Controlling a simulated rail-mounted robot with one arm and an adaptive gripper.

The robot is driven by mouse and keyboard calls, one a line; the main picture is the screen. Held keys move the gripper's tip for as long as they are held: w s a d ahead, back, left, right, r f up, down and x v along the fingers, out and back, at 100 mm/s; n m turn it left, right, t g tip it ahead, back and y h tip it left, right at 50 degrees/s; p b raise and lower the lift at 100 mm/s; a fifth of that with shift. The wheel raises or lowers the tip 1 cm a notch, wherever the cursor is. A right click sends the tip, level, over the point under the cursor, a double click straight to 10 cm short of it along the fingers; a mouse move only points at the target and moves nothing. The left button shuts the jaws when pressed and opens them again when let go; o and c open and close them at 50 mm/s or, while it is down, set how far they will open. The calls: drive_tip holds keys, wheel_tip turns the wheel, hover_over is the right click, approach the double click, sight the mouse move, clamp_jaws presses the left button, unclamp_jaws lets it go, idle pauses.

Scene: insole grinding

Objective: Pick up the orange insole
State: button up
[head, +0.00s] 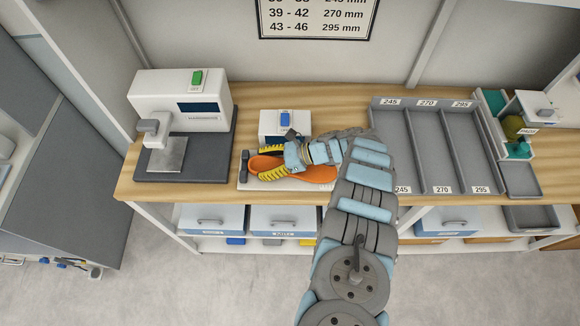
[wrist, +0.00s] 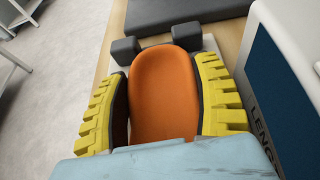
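The orange insole (head: 319,175) lies on a pale flat fixture (head: 284,186) on the wooden bench, in front of a small white box with a blue button. In the wrist view the insole (wrist: 165,95) runs up the middle, its rounded end near two dark grey blocks (wrist: 125,48). My gripper (head: 267,160) is low over the insole, with one yellow ridged finger along each long side. In the wrist view my gripper (wrist: 163,85) looks open; a narrow gap shows at the left finger, while the right finger is very close to the edge. The insole's near end is hidden.
A white machine with a green button (head: 197,78) stands on a dark base to the left. The white blue-button box (head: 285,122) is close behind the insole. Grey trays labelled 245, 270 and 295 (head: 427,145) are to the right. Drawers sit below the bench.

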drive_tip(key=shift+r, duration=0.1)
idle(0.3)
drive_tip(key=shift+w+r, duration=0.1)
drive_tip(key=shift+r, duration=4.75)
